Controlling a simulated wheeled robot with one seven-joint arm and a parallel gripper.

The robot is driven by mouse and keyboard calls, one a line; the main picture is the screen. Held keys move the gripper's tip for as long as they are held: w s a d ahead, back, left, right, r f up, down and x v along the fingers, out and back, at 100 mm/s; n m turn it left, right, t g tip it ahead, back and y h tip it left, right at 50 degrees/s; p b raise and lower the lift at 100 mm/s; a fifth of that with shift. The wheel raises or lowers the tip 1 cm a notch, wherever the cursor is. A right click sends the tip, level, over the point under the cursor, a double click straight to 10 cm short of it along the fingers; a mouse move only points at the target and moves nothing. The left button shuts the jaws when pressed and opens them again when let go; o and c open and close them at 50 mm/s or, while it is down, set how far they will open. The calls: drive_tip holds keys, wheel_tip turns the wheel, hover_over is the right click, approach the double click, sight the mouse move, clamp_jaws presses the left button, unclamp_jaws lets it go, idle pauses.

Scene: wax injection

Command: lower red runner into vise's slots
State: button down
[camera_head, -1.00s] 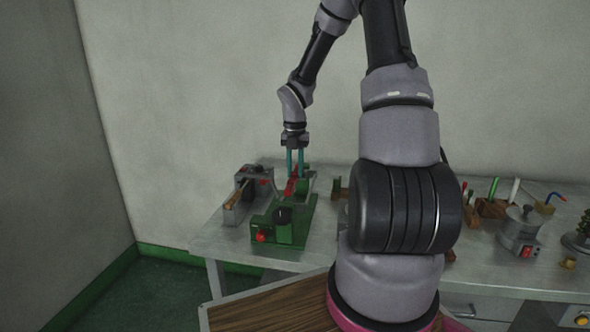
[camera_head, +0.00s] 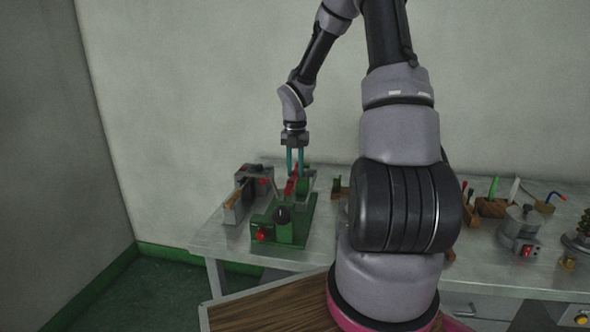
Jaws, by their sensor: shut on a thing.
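The green vise (camera_head: 284,228) stands at the left part of the metal bench, with a red knob (camera_head: 263,235) at its front. The red runner (camera_head: 290,187) shows as a small red strip at the vise's top. My gripper (camera_head: 295,172) points straight down over the vise, its two teal fingers shut on the red runner. The runner's lower part and the slots are too small and too covered to make out, so I cannot tell how deep it sits.
My own arm covers the bench's middle. At the right stand a grey round pot (camera_head: 522,228) and wooden tool blocks (camera_head: 491,207). Bare bench (camera_head: 220,243) lies left of the vise.

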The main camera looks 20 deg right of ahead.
sight(295, 171)
drive_tip(key=shift+f, duration=1.55)
drive_tip(key=c, duration=0.6)
unclamp_jaws()
wheel_tip(295, 171, up, 11)
drive_tip(key=shift+f, duration=0.1)
